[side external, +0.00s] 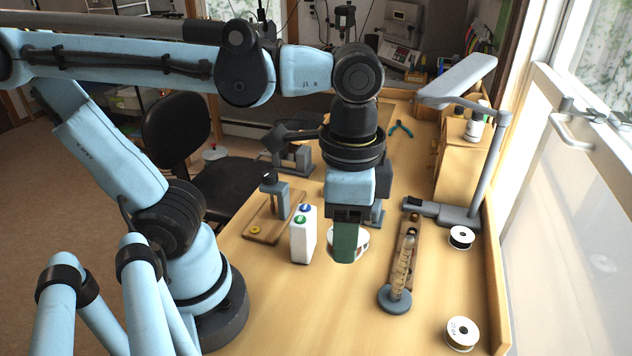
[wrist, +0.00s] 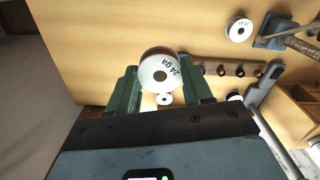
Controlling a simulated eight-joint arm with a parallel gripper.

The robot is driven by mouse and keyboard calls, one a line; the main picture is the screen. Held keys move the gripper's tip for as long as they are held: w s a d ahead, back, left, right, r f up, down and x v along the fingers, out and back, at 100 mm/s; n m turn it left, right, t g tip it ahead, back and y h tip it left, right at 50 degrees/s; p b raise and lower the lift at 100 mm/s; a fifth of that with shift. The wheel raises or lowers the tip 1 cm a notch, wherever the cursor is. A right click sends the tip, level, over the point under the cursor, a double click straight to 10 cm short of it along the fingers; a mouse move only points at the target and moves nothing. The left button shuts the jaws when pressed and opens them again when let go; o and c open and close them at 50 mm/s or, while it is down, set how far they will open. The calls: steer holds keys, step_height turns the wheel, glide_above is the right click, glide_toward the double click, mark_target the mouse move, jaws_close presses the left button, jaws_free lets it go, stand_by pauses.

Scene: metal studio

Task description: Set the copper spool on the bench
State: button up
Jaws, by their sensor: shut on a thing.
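The copper spool (wrist: 163,73) has a white face marked "24 ga" and a brownish edge. In the wrist view it sits between the two green fingers of my gripper (wrist: 161,86), which is shut on it. In the side view my gripper (side external: 346,242) points down, and the white spool (side external: 362,243) shows partly behind the green finger. It is low over the middle of the wooden bench (side external: 290,315). I cannot tell whether its underside touches the bench.
White bottles (side external: 303,238) stand close left of my gripper. A wooden strip with pegs (side external: 413,232) and an upright mandrel (side external: 395,297) are to the right. Other spools lie at the right (side external: 461,237) and front right (side external: 462,333). The front middle of the bench is clear.

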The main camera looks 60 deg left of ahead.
steer(key=s+d+m, duration=0.1)
steer(key=s+d, duration=0.1)
glide_above(344, 273)
step_height(344, 273, down, 12)
steer(key=shift+f, duration=2.1)
steer(key=shift+f, duration=0.15)
steer(key=o, duration=1)
